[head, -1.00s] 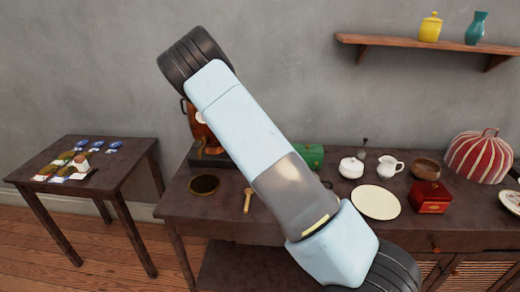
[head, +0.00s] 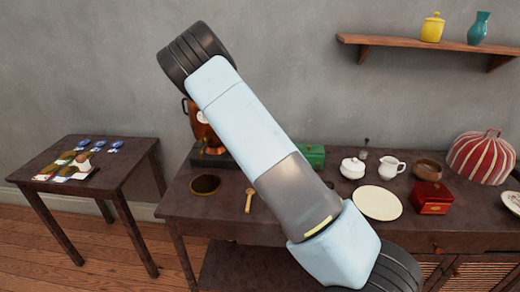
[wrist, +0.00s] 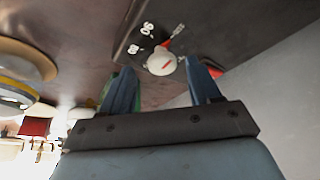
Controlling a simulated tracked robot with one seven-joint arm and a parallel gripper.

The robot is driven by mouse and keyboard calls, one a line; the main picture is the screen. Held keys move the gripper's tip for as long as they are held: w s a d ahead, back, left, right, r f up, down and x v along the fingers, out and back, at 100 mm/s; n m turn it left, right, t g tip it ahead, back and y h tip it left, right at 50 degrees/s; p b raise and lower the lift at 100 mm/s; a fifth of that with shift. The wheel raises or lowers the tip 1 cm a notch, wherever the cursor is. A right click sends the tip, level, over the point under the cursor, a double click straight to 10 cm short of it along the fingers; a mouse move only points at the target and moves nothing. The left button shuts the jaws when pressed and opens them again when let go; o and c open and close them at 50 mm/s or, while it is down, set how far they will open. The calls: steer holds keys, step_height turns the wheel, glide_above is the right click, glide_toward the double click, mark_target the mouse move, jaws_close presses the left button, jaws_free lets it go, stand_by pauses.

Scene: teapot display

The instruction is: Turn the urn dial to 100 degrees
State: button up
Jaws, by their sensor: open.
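The copper urn (head: 203,127) stands on a dark base at the back left of the long table, partly hidden behind my arm. In the wrist view its dial (wrist: 162,62) is a small pale knob with a red mark, on a dark panel with white numbers and a red mark beside it. The numbers are tilted and hard to read. My gripper (wrist: 158,68) is open, with one blue finger on each side of the knob. I cannot tell whether the fingers touch it. In the head view my arm hides the gripper.
On the long table (head: 225,222) are a dark round dish (head: 205,185), a wooden scoop (head: 249,200), a cream plate (head: 377,203), a red box (head: 432,197) and a striped tea cosy (head: 479,158). A side table (head: 128,172) stands left, a wall shelf (head: 400,46) above right.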

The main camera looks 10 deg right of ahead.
steer(key=v, duration=1.2)
steer(key=shift+s+r, duration=0.1)
steer(key=s+d+r+n+y, duration=0.3)
steer(key=s+d+r, duration=0.1)
steer(key=s+r, duration=0.6)
steer(key=s+d+r+n+y, duration=0.3)
steer(key=s+r, duration=0.4)
steer(key=s, duration=0.6)
steer(key=s+r+n+t+h, duration=0.1)
steer(key=s+r+n, duration=0.1)
steer(key=s, duration=0.9)
steer(key=s+r+n+t+h, duration=0.1)
steer(key=s+n, duration=0.3)
steer(key=s, duration=0.8)
steer(key=shift+d+r+n+t, duration=0.25)
steer(key=shift+r+n+t, duration=0.15)
steer(key=shift+r+t, duration=0.3)
steer(key=shift+s+f, duration=0.1)
